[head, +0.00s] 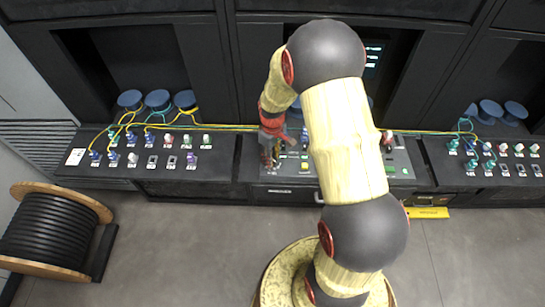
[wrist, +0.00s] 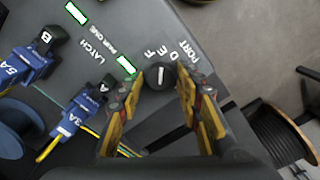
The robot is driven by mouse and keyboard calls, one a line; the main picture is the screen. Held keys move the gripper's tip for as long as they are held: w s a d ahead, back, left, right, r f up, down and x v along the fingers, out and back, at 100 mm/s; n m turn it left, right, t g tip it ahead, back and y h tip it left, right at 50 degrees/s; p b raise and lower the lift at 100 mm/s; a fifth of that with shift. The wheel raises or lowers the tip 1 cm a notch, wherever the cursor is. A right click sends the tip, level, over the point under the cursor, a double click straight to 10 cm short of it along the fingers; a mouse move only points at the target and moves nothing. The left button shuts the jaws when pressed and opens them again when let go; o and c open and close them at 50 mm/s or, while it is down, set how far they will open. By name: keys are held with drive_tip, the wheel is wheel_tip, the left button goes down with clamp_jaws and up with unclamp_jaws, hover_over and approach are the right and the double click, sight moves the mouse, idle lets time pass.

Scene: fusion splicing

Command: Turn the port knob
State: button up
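The port knob (wrist: 158,76) is a small round black knob with a white pointer line, beside the letters D, E, F and the word PORT in the wrist view. My gripper (wrist: 163,86) is open. Its two yellow and dark fingers stand on either side of the knob, with a gap visible to the right one; contact at the left one cannot be told. In the head view my gripper (head: 270,155) is over the left end of the middle console (head: 400,158), and the knob cannot be made out there.
Blue connectors marked 3A (wrist: 77,113) and 5A (wrist: 27,68) sit left of the knob, by the LATCH label. A yellow cable (wrist: 50,146) runs from one. A cable drum (head: 50,232) stands on the floor at left. Side consoles hold more connectors.

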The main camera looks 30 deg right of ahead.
drive_tip(key=shift+o, duration=0.8)
wheel_tip(320, 180, up, 12)
idle(0.6)
